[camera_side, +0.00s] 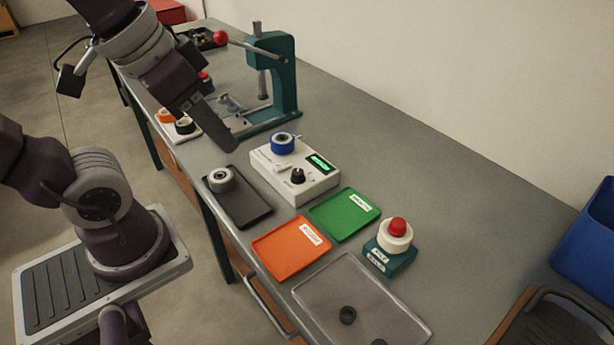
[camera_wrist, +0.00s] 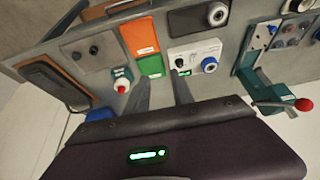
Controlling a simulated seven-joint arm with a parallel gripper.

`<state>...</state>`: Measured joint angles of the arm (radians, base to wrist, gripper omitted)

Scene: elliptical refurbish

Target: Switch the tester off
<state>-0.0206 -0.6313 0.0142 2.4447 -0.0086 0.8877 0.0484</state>
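The tester (camera_side: 268,178) is a white box on the bench with a green-lit display (camera_side: 320,162), a black knob (camera_side: 298,176) and a small lever or switch near its front left. A blue-rimmed ring part (camera_side: 282,143) sits on its top. The wrist view also shows the tester (camera_wrist: 190,52), beyond my fingers and a little right of them. My gripper (camera_side: 225,142) is above the bench, left of and higher than the tester, apart from it. In the wrist view my gripper (camera_wrist: 161,82) has its two fingers spread with nothing between them.
A dark tray (camera_side: 248,205) with a grey ring lies left of the tester. Orange (camera_side: 290,255) and green (camera_side: 342,222) trays lie in front. A red-button unit (camera_side: 390,245) stands right. A teal press (camera_side: 285,85) with a red-knobbed lever stands behind, near my gripper.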

